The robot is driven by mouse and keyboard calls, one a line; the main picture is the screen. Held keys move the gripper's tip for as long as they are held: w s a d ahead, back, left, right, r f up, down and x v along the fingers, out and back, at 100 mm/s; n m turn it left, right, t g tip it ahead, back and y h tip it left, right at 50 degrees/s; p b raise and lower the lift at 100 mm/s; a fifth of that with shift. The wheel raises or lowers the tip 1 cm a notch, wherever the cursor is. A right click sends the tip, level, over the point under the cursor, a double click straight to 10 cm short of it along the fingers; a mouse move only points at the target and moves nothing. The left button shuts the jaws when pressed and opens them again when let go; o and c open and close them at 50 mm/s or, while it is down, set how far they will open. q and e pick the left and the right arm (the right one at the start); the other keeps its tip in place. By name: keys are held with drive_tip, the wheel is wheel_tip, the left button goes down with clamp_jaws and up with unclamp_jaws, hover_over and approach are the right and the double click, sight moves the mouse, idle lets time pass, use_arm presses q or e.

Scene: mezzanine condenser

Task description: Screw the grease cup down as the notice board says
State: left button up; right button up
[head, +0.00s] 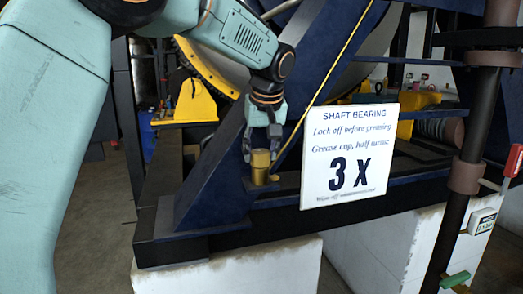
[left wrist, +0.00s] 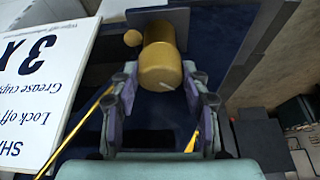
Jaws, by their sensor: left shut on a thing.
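The brass grease cup (head: 260,168) stands upright on the dark blue beam at the foot of a slanted blue strut. In the left wrist view the cup (left wrist: 161,66) is a round brass cylinder with a short pale mark on its near end. My left gripper (head: 262,149) points down at the cup from above. Its fingers (left wrist: 162,84) are shut on the cup, one on each side. The white notice board (head: 349,155) reads "SHAFT BEARING, Lock off before greasing, Grease cup, half turns: 3 X", with a small last line about wiping off. My right gripper is not in view.
A thin yellow line (head: 325,86) runs slantwise close to the cup and gripper. A small brass knob (left wrist: 133,38) is beside the cup. A dark vertical pipe (head: 467,160) with a red-handled fitting (head: 513,160) stands at right. White blocks (head: 230,270) support the beam.

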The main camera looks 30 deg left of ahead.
use_arm(q)
drive_tip(key=m+h, duration=0.1)
drive_tip(key=m, duration=0.2)
drive_tip(key=m+t+h, duration=0.1)
drive_tip(key=m, duration=0.2)
drive_tip(key=shift+a+r, duration=0.15)
drive_tip(key=shift+a, duration=0.05)
drive_tip(key=m+h, duration=0.1)
drive_tip(key=m, duration=0.2)
drive_tip(key=m+h, duration=0.1)
drive_tip(key=m, duration=0.2)
drive_tip(key=shift+a+m+h, duration=0.15)
drive_tip(key=shift+m+h, duration=0.15)
idle(0.3)
drive_tip(key=o, duration=1.2)
drive_tip(key=shift+c, duration=0.2)
drive_tip(key=d+v, duration=0.1)
drive_tip(key=v, duration=0.6)
drive_tip(key=shift+s+a+r, duration=0.3)
drive_tip(key=shift+a+r, duration=0.1)
drive_tip(key=shift+a, duration=0.05)
